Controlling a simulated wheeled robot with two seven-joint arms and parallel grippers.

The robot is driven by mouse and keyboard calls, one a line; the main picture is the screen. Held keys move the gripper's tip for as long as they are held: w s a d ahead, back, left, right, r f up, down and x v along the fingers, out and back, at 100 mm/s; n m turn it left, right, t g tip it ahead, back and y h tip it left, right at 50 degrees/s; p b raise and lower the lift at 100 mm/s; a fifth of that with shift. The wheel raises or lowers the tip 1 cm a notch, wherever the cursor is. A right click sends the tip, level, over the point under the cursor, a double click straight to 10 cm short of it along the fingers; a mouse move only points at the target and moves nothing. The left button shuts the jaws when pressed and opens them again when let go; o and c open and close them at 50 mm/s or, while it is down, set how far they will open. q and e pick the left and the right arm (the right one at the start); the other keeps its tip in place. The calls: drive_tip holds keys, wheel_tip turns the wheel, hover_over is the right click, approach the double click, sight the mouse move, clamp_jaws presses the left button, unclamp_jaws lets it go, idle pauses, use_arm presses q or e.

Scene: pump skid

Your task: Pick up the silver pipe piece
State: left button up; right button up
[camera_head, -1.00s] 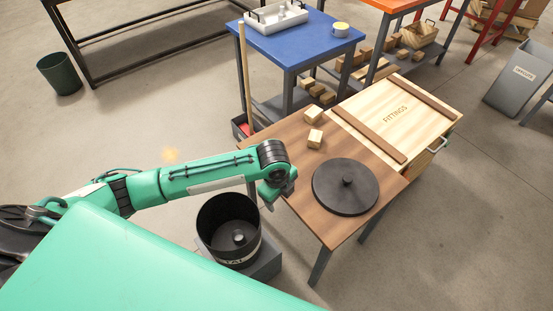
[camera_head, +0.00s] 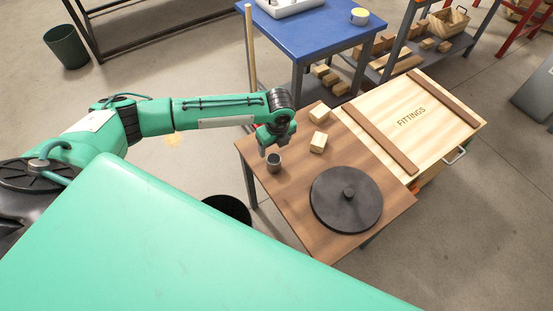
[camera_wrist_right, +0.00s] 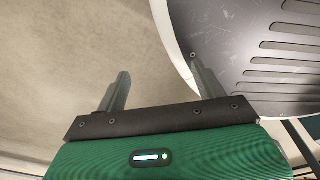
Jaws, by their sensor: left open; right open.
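A short grey, hollow-looking cylinder (camera_head: 274,163) stands upright on the wooden table (camera_head: 300,205) near its left edge; it looks like the silver pipe piece. My left gripper (camera_head: 270,148) is open just above and behind it in the head view. Whether the fingers touch the piece cannot be told. My right gripper (camera_wrist_right: 160,88) is open and empty in the right wrist view, over bare floor beside a dark, slotted round surface.
A black round lid (camera_head: 346,199) and two wooden blocks (camera_head: 319,128) lie on the table. A wooden FITTINGS crate (camera_head: 410,120) stands at its right. A black bin (camera_head: 228,209) is half hidden below my left arm. A blue table (camera_head: 305,35) stands behind.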

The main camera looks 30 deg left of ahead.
use_arm(q)
drive_tip(key=f, duration=0.5)
drive_tip(key=shift+w+a+f, duration=0.15)
drive_tip(key=shift+a+f, duration=0.1)
drive_tip(key=shift+f, duration=0.6)
drive_tip(key=f, duration=0.3)
drive_tip(key=shift+w+a+f, duration=0.1)
drive_tip(key=shift+w+f, duration=0.1)
drive_tip(key=shift+w, duration=0.05)
drive_tip(key=shift+f, duration=0.6)
drive_tip(key=c, duration=1.1)
drive_tip(key=shift+r, duration=0.25)
wheel_tip(320, 180, up, 12)
wheel_tip(320, 180, up, 8)
hover_over(274, 160)
drive_tip(key=s, duration=0.2)
drive_tip(key=shift+d+f, duration=0.2)
drive_tip(key=shift+d, duration=0.25)
use_arm(e)
drive_tip(key=shift+s+a, duration=0.65)
drive_tip(key=shift+a, duration=0.2)
